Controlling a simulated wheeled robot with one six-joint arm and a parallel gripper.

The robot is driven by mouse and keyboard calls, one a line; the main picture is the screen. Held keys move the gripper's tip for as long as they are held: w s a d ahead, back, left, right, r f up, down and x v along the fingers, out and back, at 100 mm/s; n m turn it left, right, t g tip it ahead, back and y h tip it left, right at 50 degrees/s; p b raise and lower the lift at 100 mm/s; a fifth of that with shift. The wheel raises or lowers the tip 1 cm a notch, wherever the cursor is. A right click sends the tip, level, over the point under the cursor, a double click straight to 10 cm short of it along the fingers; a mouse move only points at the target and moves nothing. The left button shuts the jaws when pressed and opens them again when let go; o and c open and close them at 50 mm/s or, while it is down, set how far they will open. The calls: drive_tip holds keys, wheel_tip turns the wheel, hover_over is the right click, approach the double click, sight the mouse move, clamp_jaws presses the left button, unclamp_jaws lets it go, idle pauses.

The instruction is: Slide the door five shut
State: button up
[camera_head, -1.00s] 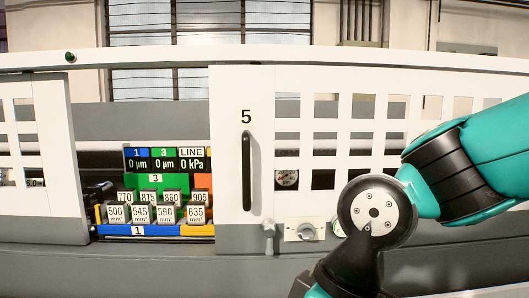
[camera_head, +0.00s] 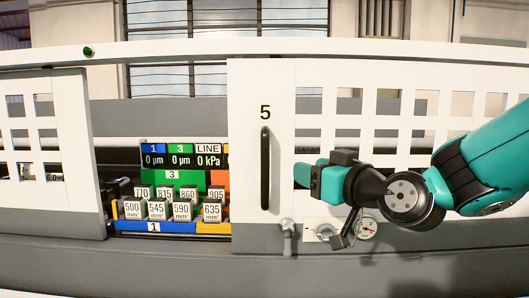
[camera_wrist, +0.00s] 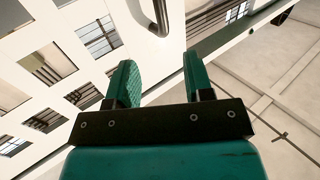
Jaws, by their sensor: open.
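Door five (camera_head: 246,140) is a white sliding panel marked 5, with square cut-outs on its right part. It stands open, with a gap between it and the white panel on the left. Its black vertical bar handle (camera_head: 265,168) is near its left edge. My gripper (camera_head: 306,175) is just right of the handle in the head view and points left, apart from the handle as far as I can tell. In the wrist view my gripper (camera_wrist: 155,82) has two teal fingers spread apart with nothing between them. The handle (camera_wrist: 152,18) shows beyond them at the top.
In the opening are numbered grey blocks (camera_head: 158,211) on coloured rails and a display panel (camera_head: 181,155). A white panel with cut-outs (camera_head: 80,150) bounds the opening on the left. A small lever (camera_head: 287,235) and a round gauge (camera_head: 366,228) sit low, below my gripper.

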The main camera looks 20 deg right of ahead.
sight(268, 155)
drive_tip(key=p+x, duration=1.3)
drive_tip(key=x, duration=0.2)
drive_tip(key=shift+w+a+r, duration=0.1)
drive_tip(key=shift+w, duration=0.15)
drive_tip(key=shift+w+a, duration=0.2)
drive_tip(key=shift+w, duration=0.35)
clamp_jaws()
